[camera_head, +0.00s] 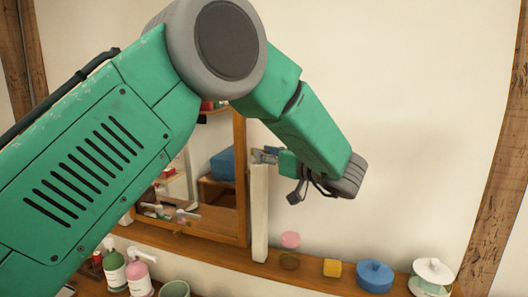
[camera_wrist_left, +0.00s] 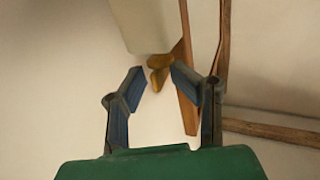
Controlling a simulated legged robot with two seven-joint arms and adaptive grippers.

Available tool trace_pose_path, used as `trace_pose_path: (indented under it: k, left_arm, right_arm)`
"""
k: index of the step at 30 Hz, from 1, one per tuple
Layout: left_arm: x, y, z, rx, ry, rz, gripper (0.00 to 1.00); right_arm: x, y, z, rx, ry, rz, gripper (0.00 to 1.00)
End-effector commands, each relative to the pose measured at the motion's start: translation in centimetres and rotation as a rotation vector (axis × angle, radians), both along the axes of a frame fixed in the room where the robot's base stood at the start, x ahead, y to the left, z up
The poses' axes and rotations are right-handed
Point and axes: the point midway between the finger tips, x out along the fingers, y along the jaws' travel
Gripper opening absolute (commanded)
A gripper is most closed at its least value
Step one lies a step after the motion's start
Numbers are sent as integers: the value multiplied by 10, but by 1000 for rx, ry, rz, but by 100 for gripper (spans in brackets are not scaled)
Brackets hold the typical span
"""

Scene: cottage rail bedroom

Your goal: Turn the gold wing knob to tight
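The gold wing knob (camera_wrist_left: 158,70) shows in the left wrist view, against the end of a pale post (camera_wrist_left: 142,25). My left gripper (camera_wrist_left: 158,82) is open, its two blue-grey fingers on either side of the knob's near wing. A gap shows between each fingertip and the knob. In the head view my left gripper (camera_head: 265,156) is at the top of the white post (camera_head: 259,215), beside the mirror. The knob cannot be made out in the head view. My right gripper is in neither view.
A wood-framed mirror (camera_head: 241,180) stands left of the post. The wall at right is bare.

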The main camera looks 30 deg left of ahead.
Motion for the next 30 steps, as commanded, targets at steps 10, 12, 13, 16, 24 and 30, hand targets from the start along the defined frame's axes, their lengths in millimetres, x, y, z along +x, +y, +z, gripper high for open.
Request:
trace_pose_path:
  k: [10, 12, 13, 16, 24, 30]
  left_arm:
    - [-3, 1, 4, 2, -6, 3, 27]
    - [-4, -1, 4, 2, -8, 3, 27]
    - [-4, -3, 4, 2, -8, 2, 27]
    - [-5, -15, 4, 2, -8, 1, 27]
    - [-17, -71, 3, 3, -6, 0, 27]
    - [-23, -104, 2, 3, -5, 1, 27]
  right_arm:
    - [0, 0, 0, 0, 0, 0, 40]
    - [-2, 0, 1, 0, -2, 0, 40]
    - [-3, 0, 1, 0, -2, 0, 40]
    - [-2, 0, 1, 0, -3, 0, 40]
    - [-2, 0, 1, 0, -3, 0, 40]
    - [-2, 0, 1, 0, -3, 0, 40]
